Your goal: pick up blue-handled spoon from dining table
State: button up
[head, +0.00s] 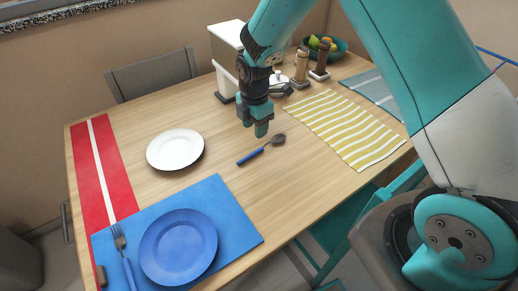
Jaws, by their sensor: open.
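The blue-handled spoon (262,149) lies on the wooden dining table (218,162), right of the white plate. Its dark bowl points to the upper right and its blue handle to the lower left. My gripper (257,131) points down above the table, just above the spoon in the picture. It is open and holds nothing. Its height above the spoon is hard to tell, but no contact shows.
A white plate (175,149), a blue plate (179,246) on a blue placemat (234,216) and a blue-handled fork (122,254) are at left. A yellow striped placemat (345,129) lies right. Mills (301,67), a fruit bowl (337,53) and a white box-shaped object (223,50) stand at the back.

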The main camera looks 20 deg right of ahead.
aim_at(257, 150)
notch_tip(257, 150, down, 4)
jog(key=shift+r, duration=0.1)
jog(key=shift+d+f+p, duration=0.2)
jog(key=shift+f+p, duration=0.25)
jog(key=shift+f, duration=0.95)
jog(key=shift+d+f+p, duration=0.15)
jog(key=shift+f+p, duration=0.25)
jog(key=shift+f, duration=1)
jog(key=shift+c, duration=0.4)
grip_shut()
